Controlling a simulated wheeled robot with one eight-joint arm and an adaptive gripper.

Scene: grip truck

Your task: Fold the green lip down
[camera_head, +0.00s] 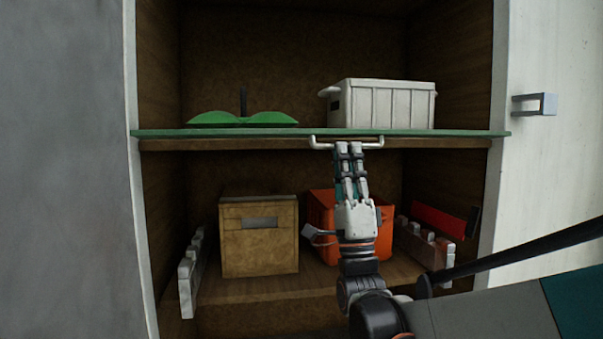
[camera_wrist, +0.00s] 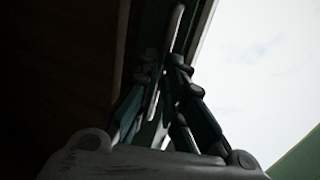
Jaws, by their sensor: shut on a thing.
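The green lip (camera_head: 230,133) shows edge-on as a thin strip along the front of the upper shelf in the head view. A pale bar handle (camera_head: 320,145) hangs below its right half. My gripper (camera_head: 349,147) points up and is shut on this handle. In the wrist view my gripper (camera_wrist: 168,75) has its fingers drawn together around the pale handle bar (camera_wrist: 177,25). The wrist view is dark, and the exact contact of the fingertips is hard to make out.
A white crate (camera_head: 390,105) and a green open-book-like object (camera_head: 243,119) are on the upper shelf. Below are a brown box (camera_head: 260,240), an orange bin (camera_head: 320,215) behind my arm, and a red item (camera_head: 440,221). A door with a grey handle (camera_head: 535,104) is at right.

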